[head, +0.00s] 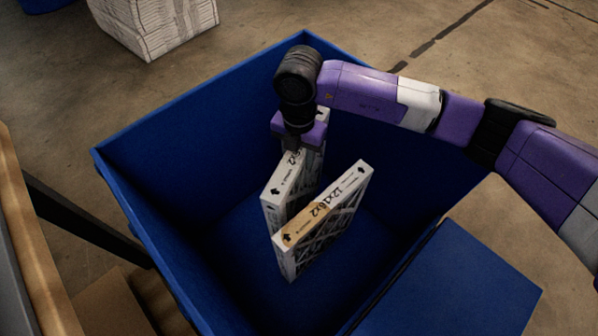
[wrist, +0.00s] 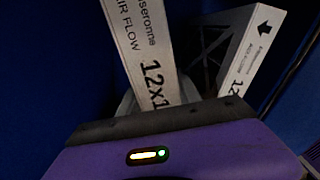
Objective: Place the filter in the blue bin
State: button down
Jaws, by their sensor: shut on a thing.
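The blue bin (head: 180,113) stands open below my arm, in the middle of the head view. My gripper (head: 298,140) is inside it, pointing down and shut on the top edge of a white-framed filter (head: 280,190). This filter is upright, with its lower part hidden behind a second filter (head: 325,215). The second filter stands upright on the bin floor, angled to it. In the wrist view my gripper (wrist: 170,125) covers part of the held filter (wrist: 142,50); the second filter (wrist: 252,52) is to the right. I cannot tell whether the held filter touches the floor.
A white stack (head: 155,22) stands on the concrete floor behind. A wooden-edged bench (head: 30,240) is at the left. Bare bin floor shows left of the filters.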

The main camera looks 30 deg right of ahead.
jog(key=shift+f+b, duration=1.05)
jog(key=shift+f, duration=1.95)
jog(key=c, duration=0.8)
grip_release()
jog(key=shift+c, duration=0.2)
notch_tip(320, 180, up, 12)
jog(key=p, duration=0.5)
